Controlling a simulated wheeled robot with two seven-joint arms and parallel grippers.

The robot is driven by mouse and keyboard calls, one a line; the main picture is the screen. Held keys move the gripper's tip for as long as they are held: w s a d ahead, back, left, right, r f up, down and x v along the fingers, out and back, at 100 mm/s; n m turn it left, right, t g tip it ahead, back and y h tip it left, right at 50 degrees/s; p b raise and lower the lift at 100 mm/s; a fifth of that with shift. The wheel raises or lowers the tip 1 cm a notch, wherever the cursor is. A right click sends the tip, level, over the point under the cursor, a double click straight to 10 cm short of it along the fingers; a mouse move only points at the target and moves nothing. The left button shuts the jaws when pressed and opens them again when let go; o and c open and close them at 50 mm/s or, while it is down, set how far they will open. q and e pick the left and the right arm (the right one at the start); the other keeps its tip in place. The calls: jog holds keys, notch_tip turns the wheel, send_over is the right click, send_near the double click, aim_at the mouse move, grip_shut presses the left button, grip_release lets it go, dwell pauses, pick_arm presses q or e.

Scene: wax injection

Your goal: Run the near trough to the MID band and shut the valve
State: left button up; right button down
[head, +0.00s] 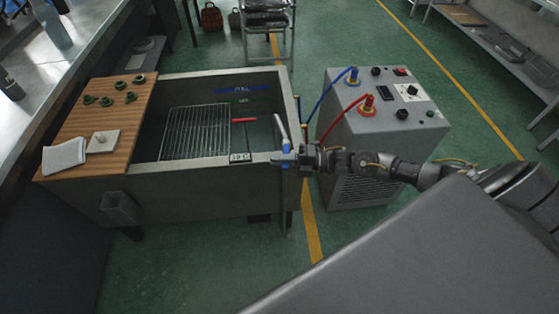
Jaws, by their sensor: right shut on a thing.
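The grey metal trough (170,200) stands left of centre, with a wire rack (195,133) inside. Small blue and pale lettering (242,89) shows on its far inner wall, too small to read surely. A red bar (244,120) lies below the lettering. I cannot make out the liquid level. A blue valve handle (284,158) sits at the trough's near right corner, below a pale curved spout (280,128). My right gripper (294,157) comes in from the right and is shut on the blue handle, partly hiding it. My left gripper is out of view.
A wooden board (75,140) across the trough's left end holds small green parts, a white block and a folded cloth (64,156). A grey chiller unit (370,125) with blue and red hoses stands right of the trough, behind my right arm.

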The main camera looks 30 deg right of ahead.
jog(key=c, duration=1.5)
grip_release()
jog(key=b+v, duration=0.3)
jog(key=v, duration=0.7)
jog(key=shift+s+d, duration=0.2)
jog(key=shift+d, duration=0.1)
